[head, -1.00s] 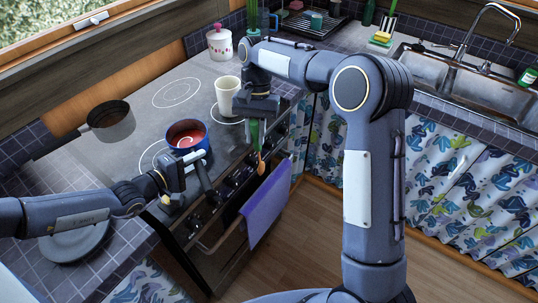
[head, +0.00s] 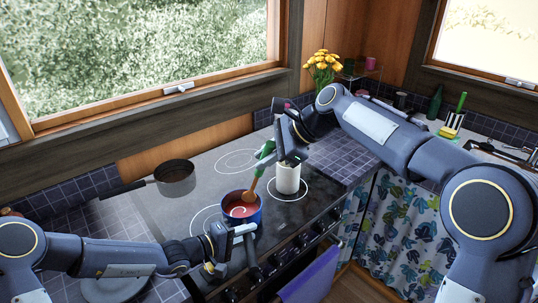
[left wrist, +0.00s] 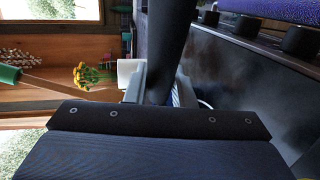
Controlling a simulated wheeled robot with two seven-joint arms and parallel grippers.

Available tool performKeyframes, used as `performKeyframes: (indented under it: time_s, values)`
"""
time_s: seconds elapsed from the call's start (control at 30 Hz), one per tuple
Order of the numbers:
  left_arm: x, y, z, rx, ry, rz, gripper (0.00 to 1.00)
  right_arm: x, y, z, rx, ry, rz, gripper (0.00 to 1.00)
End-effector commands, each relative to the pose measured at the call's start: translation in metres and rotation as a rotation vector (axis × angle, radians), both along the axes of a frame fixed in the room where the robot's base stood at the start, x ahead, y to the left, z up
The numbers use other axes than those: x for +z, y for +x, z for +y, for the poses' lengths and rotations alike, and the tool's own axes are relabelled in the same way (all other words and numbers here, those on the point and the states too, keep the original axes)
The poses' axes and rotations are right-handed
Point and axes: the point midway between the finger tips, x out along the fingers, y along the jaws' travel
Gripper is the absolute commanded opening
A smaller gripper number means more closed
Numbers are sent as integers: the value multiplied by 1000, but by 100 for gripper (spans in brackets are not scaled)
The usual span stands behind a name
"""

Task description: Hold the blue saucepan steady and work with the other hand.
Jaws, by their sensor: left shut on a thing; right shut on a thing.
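The blue saucepan (head: 259,216) stands on the stovetop with red soup (head: 238,209) inside. My left gripper (head: 238,238) is shut on its dark handle (head: 251,252), at the front of the pan. In the left wrist view, the handle (left wrist: 167,50) runs between the fingers. My right gripper (head: 276,153) is shut on the green handle (head: 265,150) of a wooden spoon (head: 250,193). The spoon slants down into the saucepan, its lower end at the soup. Part of the spoon (left wrist: 42,83) also shows in the left wrist view.
A white cup (head: 288,179) stands just right of the saucepan, close below my right gripper. A grey pan (head: 175,177) is at the back left. A purple towel (head: 312,275) hangs at the stove front. Yellow flowers (head: 323,66) stand in the far corner.

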Motion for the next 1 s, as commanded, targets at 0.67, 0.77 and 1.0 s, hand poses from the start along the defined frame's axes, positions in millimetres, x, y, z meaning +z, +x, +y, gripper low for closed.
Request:
performKeyframes:
  time_s: [0.67,0.77,1.0]
  values:
    - [1,0,0,0,-1,-2,0,-51,17,12,2,-2,1,0]
    - [1,0,0,0,-1,-2,0,-59,20,14,1,-1,1,0]
    - [1,0,0,0,-1,-2,0,-76,25,18,1,-1,1,0]
